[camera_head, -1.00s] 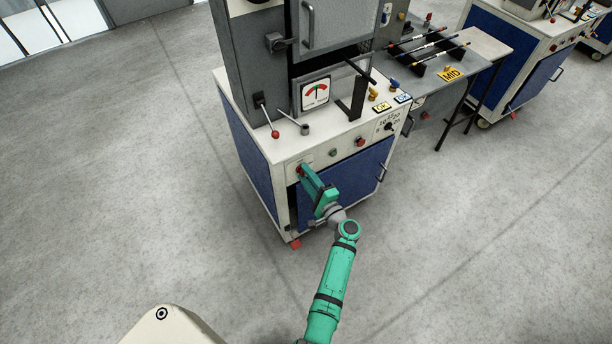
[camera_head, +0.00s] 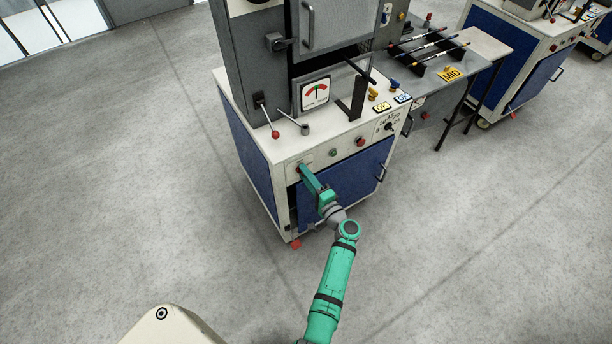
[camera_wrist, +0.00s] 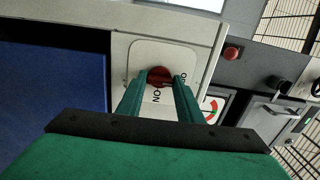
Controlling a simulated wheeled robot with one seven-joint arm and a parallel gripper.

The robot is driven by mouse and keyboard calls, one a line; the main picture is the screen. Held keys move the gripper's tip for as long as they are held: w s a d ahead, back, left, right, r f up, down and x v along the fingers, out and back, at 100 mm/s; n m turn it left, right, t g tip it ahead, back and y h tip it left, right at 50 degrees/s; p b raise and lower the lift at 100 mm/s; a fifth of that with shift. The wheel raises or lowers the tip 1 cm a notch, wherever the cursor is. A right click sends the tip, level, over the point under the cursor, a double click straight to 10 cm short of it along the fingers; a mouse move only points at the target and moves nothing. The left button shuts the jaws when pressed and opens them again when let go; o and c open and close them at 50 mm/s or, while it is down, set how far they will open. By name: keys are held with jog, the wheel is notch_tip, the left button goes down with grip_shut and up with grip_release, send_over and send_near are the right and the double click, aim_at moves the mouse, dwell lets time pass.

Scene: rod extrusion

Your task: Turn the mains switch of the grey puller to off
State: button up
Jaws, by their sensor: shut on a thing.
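The puller is a machine with a grey upper body (camera_head: 240,75) on a white and blue cabinet. The mains switch (camera_wrist: 158,73) is a red knob on a pale plate (camera_wrist: 140,52), at the left of the cabinet's front panel. In the wrist view, the plate's ON mark shows below the knob, and another mark, partly hidden by a finger, reads as OFF at its right. My gripper (camera_wrist: 160,80) is shut on the red knob, one green finger on each side. In the head view, my gripper (camera_head: 303,172) reaches the panel and mostly hides the knob.
A green button (camera_head: 332,153), a red button (camera_head: 361,141) and a black dial (camera_head: 389,127) sit farther right on the panel. A red-ended lever (camera_head: 274,133) stands on the worktop above. The grey floor (camera_head: 460,250) around the cabinet is clear.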

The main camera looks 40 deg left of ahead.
jog(key=o, duration=1.1)
jog(key=v, duration=1.1)
jog(key=shift+f, duration=0.1)
